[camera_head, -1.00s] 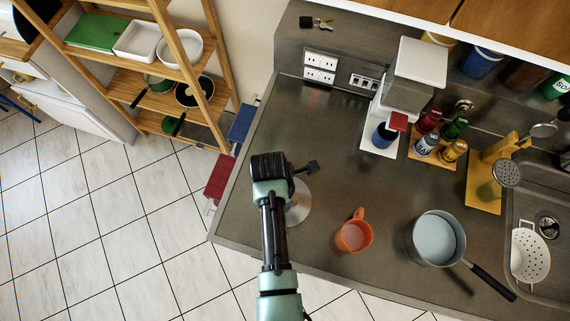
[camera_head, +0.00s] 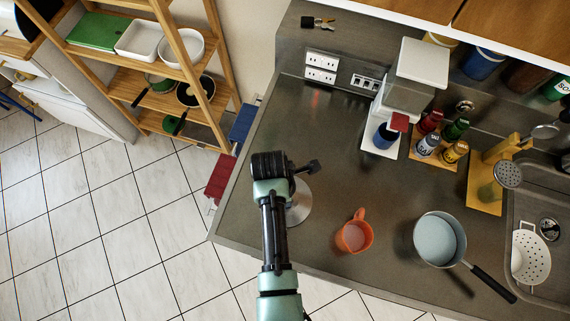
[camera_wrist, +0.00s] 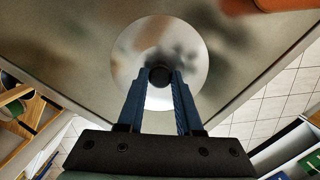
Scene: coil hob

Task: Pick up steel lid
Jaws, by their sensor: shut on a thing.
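The steel lid (camera_wrist: 192,60) is a round shiny disc with a dark knob (camera_wrist: 160,75) at its middle, seen in the wrist view. My gripper (camera_wrist: 160,84) is over the lid, with its two blue fingers shut on the knob from both sides. In the head view the lid (camera_head: 300,205) shows only in part, at the left front of the steel counter. My arm hides the rest of it. I cannot tell whether the lid touches the counter or is lifted off it.
An orange mug (camera_head: 353,236) stands to the right of the lid. A pot (camera_head: 436,240) with a dark handle stands further right, beside the sink (camera_head: 545,195). A coffee machine (camera_head: 405,85) and several bottles (camera_head: 440,138) stand at the back. The counter between is clear.

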